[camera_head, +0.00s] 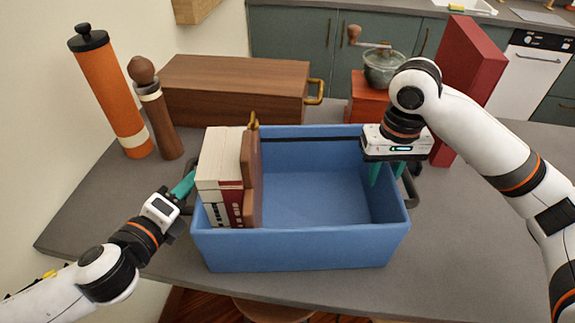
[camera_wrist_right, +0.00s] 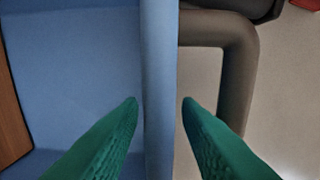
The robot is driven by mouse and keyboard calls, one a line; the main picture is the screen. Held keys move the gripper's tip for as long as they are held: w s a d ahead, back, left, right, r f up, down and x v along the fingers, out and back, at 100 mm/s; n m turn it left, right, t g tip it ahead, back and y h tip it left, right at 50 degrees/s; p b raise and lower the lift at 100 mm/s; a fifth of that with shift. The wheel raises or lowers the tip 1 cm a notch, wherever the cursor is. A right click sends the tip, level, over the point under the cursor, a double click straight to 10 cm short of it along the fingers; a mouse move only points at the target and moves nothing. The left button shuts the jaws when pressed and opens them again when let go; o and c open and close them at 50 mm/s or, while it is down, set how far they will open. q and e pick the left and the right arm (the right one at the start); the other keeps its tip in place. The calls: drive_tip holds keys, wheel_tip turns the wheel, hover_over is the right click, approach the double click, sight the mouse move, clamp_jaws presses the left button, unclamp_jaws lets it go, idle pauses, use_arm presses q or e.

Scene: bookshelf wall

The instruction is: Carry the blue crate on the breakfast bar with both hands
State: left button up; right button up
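The blue crate (camera_head: 300,250) stands on the grey breakfast bar (camera_head: 460,220). It has a dark handle on each short side. Cream and red books (camera_head: 222,185) and a brown wooden piece (camera_head: 251,180) stand inside at its left end. My left gripper (camera_head: 184,186) is at the left handle; whether its fingers are apart is hidden. My right gripper (camera_head: 386,174) points down over the right wall. In the right wrist view, its green fingers (camera_wrist_right: 160,104) are apart, one on each side of the crate's wall rim (camera_wrist_right: 160,60), with the dark handle (camera_wrist_right: 238,70) beyond the outer finger.
Behind the crate are a wooden box (camera_head: 235,85) with a brass handle, a grinder (camera_head: 383,68) on a red-brown box, and a tall red box (camera_head: 465,75). An orange mill (camera_head: 108,95) and a brown mill (camera_head: 155,115) stand left. The bar's front right is clear.

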wheel_tip(320, 180, up, 10)
drive_tip(key=shift+r, duration=0.15)
idle(0.7)
